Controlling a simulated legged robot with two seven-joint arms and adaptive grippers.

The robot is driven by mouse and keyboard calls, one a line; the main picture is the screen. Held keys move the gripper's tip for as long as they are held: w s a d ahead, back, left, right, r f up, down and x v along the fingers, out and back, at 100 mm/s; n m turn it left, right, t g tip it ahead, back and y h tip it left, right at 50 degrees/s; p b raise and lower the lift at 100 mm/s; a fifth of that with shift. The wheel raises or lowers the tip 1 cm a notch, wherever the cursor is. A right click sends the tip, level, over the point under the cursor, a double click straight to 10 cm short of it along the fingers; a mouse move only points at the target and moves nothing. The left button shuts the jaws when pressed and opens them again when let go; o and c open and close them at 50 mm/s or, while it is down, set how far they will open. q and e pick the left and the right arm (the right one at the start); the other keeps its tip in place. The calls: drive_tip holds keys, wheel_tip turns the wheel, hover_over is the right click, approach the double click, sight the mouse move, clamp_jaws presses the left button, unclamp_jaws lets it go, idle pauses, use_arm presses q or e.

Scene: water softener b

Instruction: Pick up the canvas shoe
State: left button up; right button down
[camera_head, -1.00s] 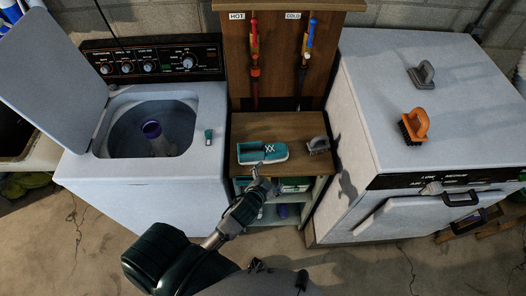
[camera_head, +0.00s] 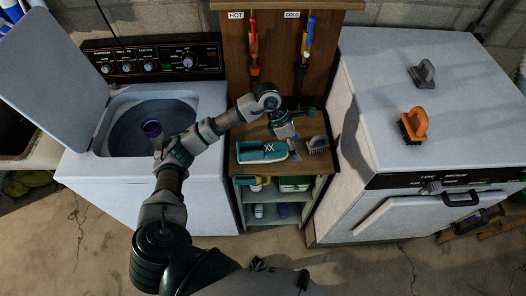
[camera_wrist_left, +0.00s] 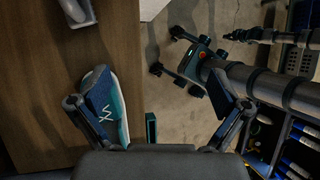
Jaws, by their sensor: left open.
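The teal canvas shoe (camera_head: 262,152) with white laces lies on the wooden top of the small cabinet (camera_head: 238,128). My left gripper (camera_head: 294,152) is open and points down just beside the shoe's right end. In the left wrist view the gripper (camera_wrist_left: 155,115) has its fingers spread, and the shoe (camera_wrist_left: 126,92) lies by the left finger, partly hidden behind it. I cannot tell whether they touch. What looks like my right gripper (camera_wrist_left: 166,52) shows above the floor in the wrist view, its fingers spread and empty.
A grey brush (camera_head: 318,144) stands right of the shoe. The open washer (camera_head: 190,190) is on the left. The white machine (camera_head: 440,115) on the right carries an orange brush (camera_head: 414,124) and another grey one (camera_head: 422,74).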

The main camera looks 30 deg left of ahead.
sight(263, 152)
use_arm(q)
drive_tip(key=a+r+n+y, duration=0.1)
drive_tip(key=a+y, duration=0.2)
drive_tip(key=a, duration=0.3)
drive_tip(key=a+r+y, duration=0.2)
drive_tip(key=a+y, duration=0.1)
drive_tip(key=a, duration=0.4)
drive_tip(key=f, duration=0.7)
drive_tip(key=f+p, duration=0.1)
drive_tip(key=f, duration=0.3)
drive_tip(key=shift+w+a+f, duration=0.15)
drive_tip(key=shift+w, duration=0.2)
drive_tip(key=shift+f, duration=0.6)
drive_tip(key=f, duration=0.3)
drive_tip(key=f+p, duration=0.1)
drive_tip(key=shift+w+d+f, duration=0.15)
drive_tip(key=shift+d+f, duration=0.1)
drive_tip(key=shift+f, duration=0.05)
use_arm(e)
drive_tip(key=shift+d+r, duration=0.25)
drive_tip(key=shift+r, duration=0.3)
drive_tip(key=shift+d+r, duration=0.25)
drive_tip(key=shift+r, duration=0.25)
use_arm(q)
drive_tip(key=shift+c, duration=0.3)
drive_tip(key=c, duration=1.2)
use_arm(e)
drive_tip(key=shift+d, duration=0.2)
